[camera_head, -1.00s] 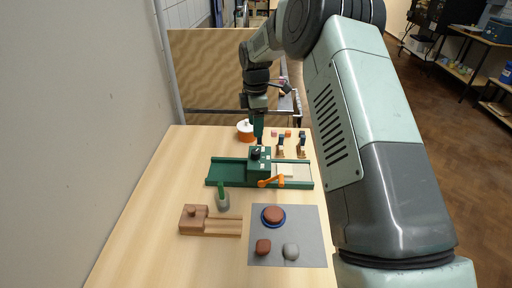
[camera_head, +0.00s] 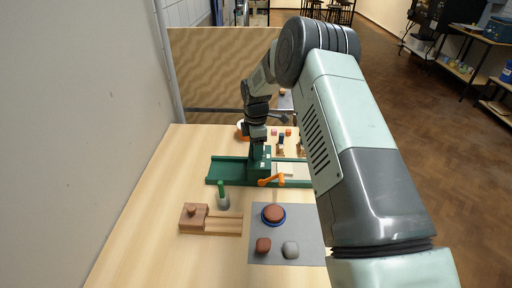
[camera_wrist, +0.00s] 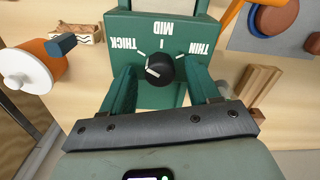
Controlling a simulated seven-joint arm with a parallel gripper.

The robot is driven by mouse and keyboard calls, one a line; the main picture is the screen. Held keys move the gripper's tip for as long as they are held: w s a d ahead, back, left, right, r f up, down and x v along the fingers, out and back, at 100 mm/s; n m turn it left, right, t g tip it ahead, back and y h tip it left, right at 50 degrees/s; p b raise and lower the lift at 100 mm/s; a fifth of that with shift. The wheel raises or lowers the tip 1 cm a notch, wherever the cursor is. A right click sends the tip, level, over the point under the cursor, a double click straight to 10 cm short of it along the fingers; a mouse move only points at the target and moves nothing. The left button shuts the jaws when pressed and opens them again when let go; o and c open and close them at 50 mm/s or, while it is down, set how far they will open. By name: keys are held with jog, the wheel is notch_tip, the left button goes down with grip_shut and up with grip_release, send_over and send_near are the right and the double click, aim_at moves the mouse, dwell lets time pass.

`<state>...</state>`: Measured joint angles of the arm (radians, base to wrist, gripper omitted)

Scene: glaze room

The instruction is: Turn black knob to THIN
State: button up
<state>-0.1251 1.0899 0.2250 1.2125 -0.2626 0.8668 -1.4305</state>
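The black knob (camera_wrist: 160,69) sits on the face of a green box, with THICK, MID and THIN printed around it, upside down in the wrist view. A white mark shows on its left side, towards the THICK side; its exact setting is hard to tell. My gripper (camera_wrist: 161,80) is open, with one green finger on each side of the knob and gaps visible between. In the head view my gripper (camera_head: 257,154) is down at the green box (camera_head: 259,171), and it hides the knob there.
An orange lever (camera_head: 270,181) sticks out at the box's front. A green rail (camera_head: 228,172) runs under the box. A wooden block (camera_head: 194,218), a green-handled tool (camera_head: 222,198) and a grey mat (camera_head: 304,225) with clay pieces lie nearer. A white-lidded orange pot (camera_wrist: 33,70) stands behind.

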jog(key=c, duration=1)
jog(key=m, duration=0.5)
jog(key=shift+m, duration=0.3)
jog(key=m, duration=1.2)
jog(key=shift+m, duration=0.4)
jog(key=m, duration=0.5)
jog(key=shift+r, duration=0.1)
jog(key=shift+m, duration=0.3)
